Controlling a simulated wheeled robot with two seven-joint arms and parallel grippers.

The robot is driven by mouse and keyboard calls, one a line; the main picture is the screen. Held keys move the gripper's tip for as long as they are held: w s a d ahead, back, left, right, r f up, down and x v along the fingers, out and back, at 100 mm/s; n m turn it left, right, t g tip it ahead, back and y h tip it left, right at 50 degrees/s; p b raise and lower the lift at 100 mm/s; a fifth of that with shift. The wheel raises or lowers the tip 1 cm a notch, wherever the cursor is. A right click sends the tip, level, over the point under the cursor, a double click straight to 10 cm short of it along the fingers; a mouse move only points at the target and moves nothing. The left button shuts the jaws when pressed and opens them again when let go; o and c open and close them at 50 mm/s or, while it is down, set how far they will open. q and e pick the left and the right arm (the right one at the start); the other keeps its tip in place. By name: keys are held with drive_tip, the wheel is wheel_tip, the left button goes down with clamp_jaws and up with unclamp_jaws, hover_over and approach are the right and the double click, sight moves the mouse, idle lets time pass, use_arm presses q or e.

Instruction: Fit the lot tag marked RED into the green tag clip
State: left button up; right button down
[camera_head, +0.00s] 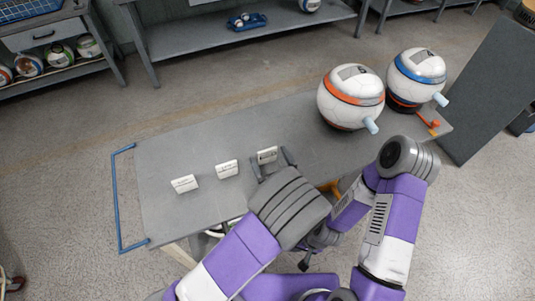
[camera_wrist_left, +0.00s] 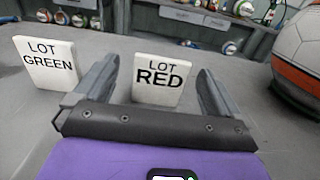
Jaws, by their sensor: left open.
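The lot tag marked RED (camera_wrist_left: 160,78) is a white upright plate on the grey table. It also shows in the head view (camera_head: 267,155). My left gripper (camera_wrist_left: 157,88) is open, with one finger on each side of this tag; a gap shows beside both fingers. In the head view the left gripper (camera_head: 272,163) reaches over the table from the front. I cannot make out the green tag clip in either view. My right arm is folded at the right; its gripper is mostly hidden and I cannot tell its state.
The LOT GREEN tag (camera_wrist_left: 47,64) stands left of the left gripper. Another white tag (camera_head: 184,183) stands farther left. A ball with an orange band (camera_head: 350,97) and one with a blue band (camera_head: 416,78) sit at the table's right end. The table's (camera_head: 190,145) back left is clear.

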sight(268, 154)
use_arm(q)
drive_tip(key=b+x, duration=0.1)
drive_tip(key=x, duration=0.3)
drive_tip(key=shift+w+f, duration=0.2)
drive_tip(key=shift+w, duration=0.1)
drive_tip(key=shift+c, duration=0.2)
drive_tip(key=c, duration=1)
drive_tip(key=shift+r, duration=0.1)
